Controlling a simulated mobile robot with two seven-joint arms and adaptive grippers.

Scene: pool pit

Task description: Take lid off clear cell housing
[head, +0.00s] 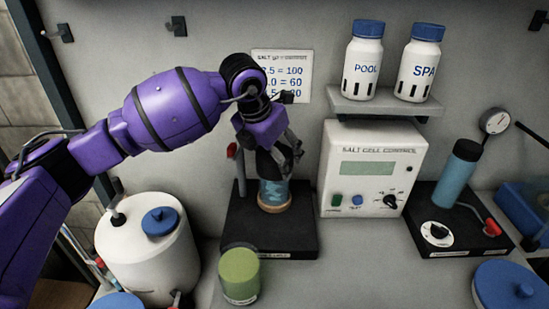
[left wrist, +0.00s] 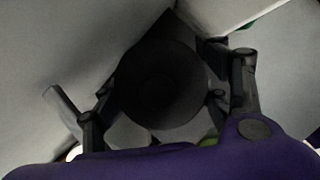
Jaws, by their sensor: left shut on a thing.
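The clear cell housing (head: 273,194) stands upright on a black base (head: 240,236) in the middle of the head view, with bluish contents and a tan ring at its foot. My left gripper (head: 276,160) is over its top from above, shut on the dark lid (head: 267,165). In the left wrist view the round dark lid (left wrist: 163,85) fills the space between the two fingers of my left gripper (left wrist: 160,100). I cannot tell whether the lid is still seated on the housing, as the fingers hide the join. My right gripper is not in view.
The salt cell control box (head: 372,168) stands close on the right, under a shelf (head: 384,105) with two white bottles. A white tank (head: 148,250) is at left and a green-topped jar (head: 239,275) in front. The counter in front of the control box is clear.

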